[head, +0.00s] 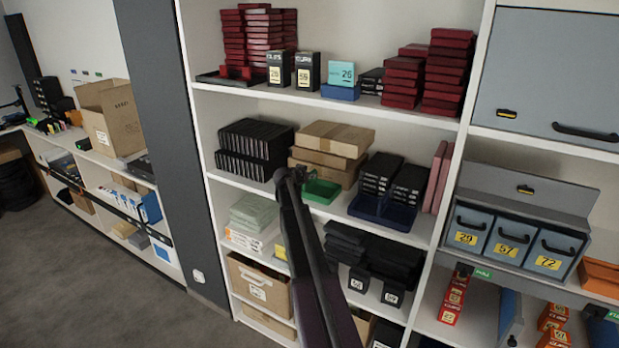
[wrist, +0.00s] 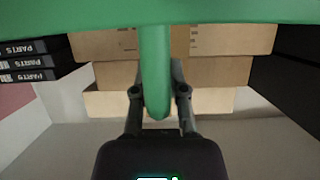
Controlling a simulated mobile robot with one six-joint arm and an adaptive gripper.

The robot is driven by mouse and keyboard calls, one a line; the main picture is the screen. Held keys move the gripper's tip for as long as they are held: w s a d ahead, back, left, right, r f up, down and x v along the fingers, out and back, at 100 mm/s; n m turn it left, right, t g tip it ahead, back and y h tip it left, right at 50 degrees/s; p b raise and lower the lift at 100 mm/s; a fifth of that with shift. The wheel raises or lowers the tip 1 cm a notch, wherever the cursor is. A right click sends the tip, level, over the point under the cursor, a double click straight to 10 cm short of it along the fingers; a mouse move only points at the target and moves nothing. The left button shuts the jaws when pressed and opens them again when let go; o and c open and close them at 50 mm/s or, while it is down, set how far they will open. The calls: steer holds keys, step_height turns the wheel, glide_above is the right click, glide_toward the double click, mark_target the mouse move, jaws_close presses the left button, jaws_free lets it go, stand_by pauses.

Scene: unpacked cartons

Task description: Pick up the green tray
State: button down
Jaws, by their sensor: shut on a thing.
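The green tray (head: 322,192) is on the middle shelf level of the white shelving in the head view, in front of brown cartons. My gripper (head: 298,176) is at its left side, reaching in from the front. In the wrist view the green tray (wrist: 220,10) fills the top edge, and a narrow green part of it runs down between the two fingers. My gripper (wrist: 159,97) is shut on that part. I cannot tell whether the tray touches the shelf or is slightly above it.
Brown cartons (head: 330,143) are stacked behind the tray. A row of black cases (head: 250,150) stands to the left. The shelf above holds red boxes (head: 400,85).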

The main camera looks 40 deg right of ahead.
steer(key=shift+r+p, duration=4.2)
steer(key=shift+r, duration=0.25)
